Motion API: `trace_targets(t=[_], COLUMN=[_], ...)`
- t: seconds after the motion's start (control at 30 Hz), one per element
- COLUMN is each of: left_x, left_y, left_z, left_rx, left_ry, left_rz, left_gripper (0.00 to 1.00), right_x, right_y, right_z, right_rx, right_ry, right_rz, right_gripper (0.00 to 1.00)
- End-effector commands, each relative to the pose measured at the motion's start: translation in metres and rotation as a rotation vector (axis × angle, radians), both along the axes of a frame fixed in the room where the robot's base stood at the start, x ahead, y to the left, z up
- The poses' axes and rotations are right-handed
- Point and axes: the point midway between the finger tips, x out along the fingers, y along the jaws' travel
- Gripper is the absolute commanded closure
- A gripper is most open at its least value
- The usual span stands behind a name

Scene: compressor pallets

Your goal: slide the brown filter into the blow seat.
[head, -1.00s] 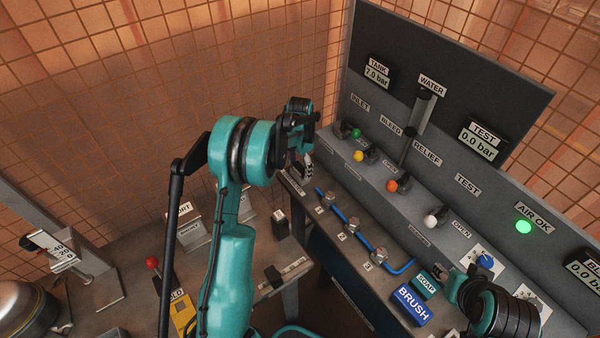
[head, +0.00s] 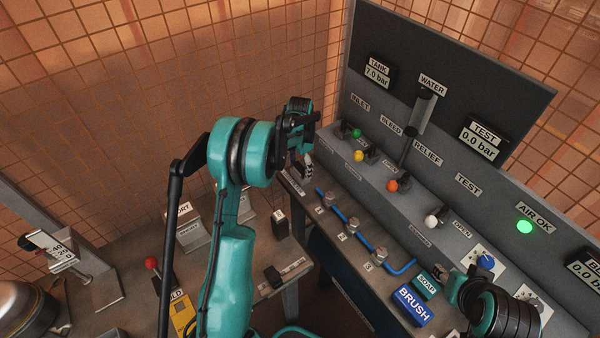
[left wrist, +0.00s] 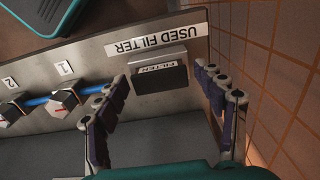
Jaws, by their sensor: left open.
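My left gripper (head: 305,165) is at the far left end of the bench, below the panel. In the left wrist view my left gripper (left wrist: 162,80) is open, with one finger on each side of a small grey block with a dark front (left wrist: 160,76) labelled FILTER. The block sits beside the USED FILTER label (left wrist: 157,39). No part of it looks clearly brown. I cannot tell whether the fingers touch it. In the head view this spot is mostly hidden by my left arm. I cannot make out the blow seat.
Numbered fittings on a blue hose (head: 352,229) run along the bench front. A blue BRUSH block (head: 412,306) and a teal SOAP block (head: 426,286) lie at the near end. Coloured valve knobs (head: 392,186) line the panel. A tiled wall (left wrist: 277,70) stands close beside the gripper.

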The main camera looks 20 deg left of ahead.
Motion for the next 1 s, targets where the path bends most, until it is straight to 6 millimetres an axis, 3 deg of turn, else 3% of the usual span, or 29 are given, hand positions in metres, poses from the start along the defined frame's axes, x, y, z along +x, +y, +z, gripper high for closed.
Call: trace_targets(t=[0.03,0.3,1.0], left_x=[0.0,0.0,0.0], left_y=[0.0,0.0,0.0], left_z=[0.0,0.0,0.023], left_rx=[0.0,0.0,0.0], left_ry=[0.0,0.0,0.0], left_rz=[0.0,0.0,0.0], left_gripper=[0.3,0.98,0.98], right_x=[0.0,0.0,0.0], right_y=[0.0,0.0,0.0], right_z=[0.0,0.0,0.013], right_rx=[0.0,0.0,0.0], right_ry=[0.0,0.0,0.0], right_rz=[0.0,0.0,0.0], right_gripper=[0.6,0.6,0.6])
